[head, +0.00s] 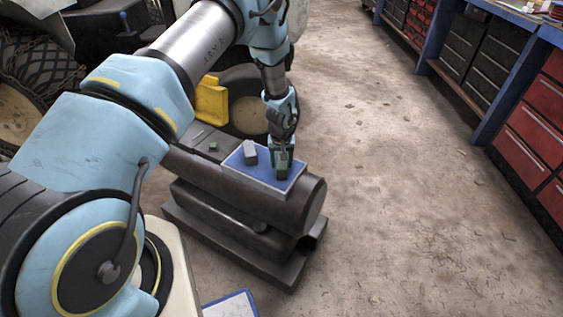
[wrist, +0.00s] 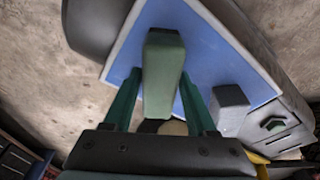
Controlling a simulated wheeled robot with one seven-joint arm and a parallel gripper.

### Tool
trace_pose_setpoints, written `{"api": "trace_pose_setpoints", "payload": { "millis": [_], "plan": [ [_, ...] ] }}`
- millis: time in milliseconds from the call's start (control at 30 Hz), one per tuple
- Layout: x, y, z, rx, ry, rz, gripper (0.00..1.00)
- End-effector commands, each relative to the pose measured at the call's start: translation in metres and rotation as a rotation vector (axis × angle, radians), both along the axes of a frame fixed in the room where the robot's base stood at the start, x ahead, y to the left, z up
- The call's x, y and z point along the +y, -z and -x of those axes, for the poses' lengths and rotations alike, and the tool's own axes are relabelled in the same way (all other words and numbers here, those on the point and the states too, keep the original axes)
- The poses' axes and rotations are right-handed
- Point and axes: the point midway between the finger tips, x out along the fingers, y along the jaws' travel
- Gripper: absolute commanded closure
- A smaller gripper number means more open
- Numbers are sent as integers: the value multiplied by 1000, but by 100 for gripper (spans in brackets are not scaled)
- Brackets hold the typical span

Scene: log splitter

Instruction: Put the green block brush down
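The green block brush (wrist: 164,72) is a long, plain green block in the wrist view. It lies between the two fingertips of my gripper (wrist: 161,77), which appear to touch its sides. In the head view my gripper (head: 282,157) points down, with the dark green block brush (head: 282,173) at its tips, over the near right part of a blue pad with a pale rim (head: 267,184). The block seems at or very near the pad's surface; whether it rests on it I cannot tell.
A grey block (head: 250,153) stands on the pad beside my gripper; it also shows in the wrist view (wrist: 229,108). The pad lies on a dark metal machine body (head: 245,218). A yellow part (head: 211,101) rises behind. Open concrete floor lies to the right, before red drawers (head: 528,146).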

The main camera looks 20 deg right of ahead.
Motion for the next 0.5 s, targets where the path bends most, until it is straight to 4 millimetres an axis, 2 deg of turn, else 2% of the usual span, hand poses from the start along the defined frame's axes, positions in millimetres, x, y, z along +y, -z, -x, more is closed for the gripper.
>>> {"api": "trace_pose_setpoints", "payload": {
  "millis": [33,167,500],
  "plan": [
    [0,0,0,0,0,0,36],
    [0,0,0,0,0,0,23],
    [0,-6,0,0,-1,0,23]
  ]
}}
